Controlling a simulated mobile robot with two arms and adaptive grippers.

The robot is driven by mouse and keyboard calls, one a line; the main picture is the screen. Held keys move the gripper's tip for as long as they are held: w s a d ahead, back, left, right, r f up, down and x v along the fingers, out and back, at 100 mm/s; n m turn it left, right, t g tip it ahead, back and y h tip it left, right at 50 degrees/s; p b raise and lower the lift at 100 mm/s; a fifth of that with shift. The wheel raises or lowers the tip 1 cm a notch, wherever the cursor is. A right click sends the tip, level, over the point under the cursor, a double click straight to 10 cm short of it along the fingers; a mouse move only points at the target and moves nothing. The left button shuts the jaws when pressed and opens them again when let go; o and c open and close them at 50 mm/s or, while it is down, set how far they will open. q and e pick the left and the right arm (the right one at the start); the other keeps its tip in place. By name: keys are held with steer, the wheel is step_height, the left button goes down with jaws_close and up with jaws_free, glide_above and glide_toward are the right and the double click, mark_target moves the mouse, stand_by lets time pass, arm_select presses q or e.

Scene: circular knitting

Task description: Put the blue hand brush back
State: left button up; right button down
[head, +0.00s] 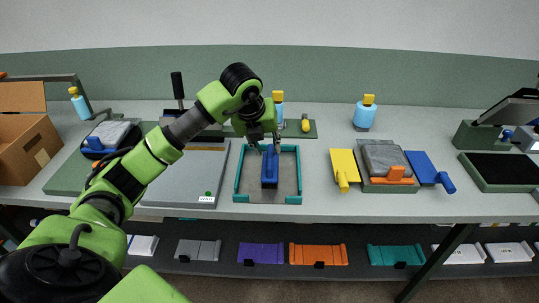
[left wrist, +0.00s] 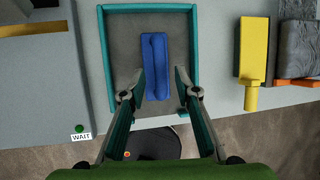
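The blue hand brush (head: 269,170), a block with a raised rounded grip, lies in the teal-rimmed tray (head: 237,184) in the middle of the table. In the left wrist view the brush (left wrist: 154,66) lies lengthwise in the tray (left wrist: 107,62), ahead of and between the fingers. My left gripper (head: 266,143) is over the far part of the tray, above the brush. The gripper hides part of the brush's far end in the head view. My right gripper is not seen.
Right of the tray are a yellow scoop (head: 342,165), a grey block with an orange piece (head: 391,181), and a blue scoop-like tool (head: 424,169). A grey panel (head: 193,175) marked WAIT lies left. Light-blue bottles (head: 364,115) stand behind. A cardboard box (head: 27,152) is far left.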

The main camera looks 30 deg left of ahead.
arm_select(q)
steer(key=v, duration=0.7)
steer(key=shift+b, duration=0.4)
steer(key=shift+r, duration=0.1)
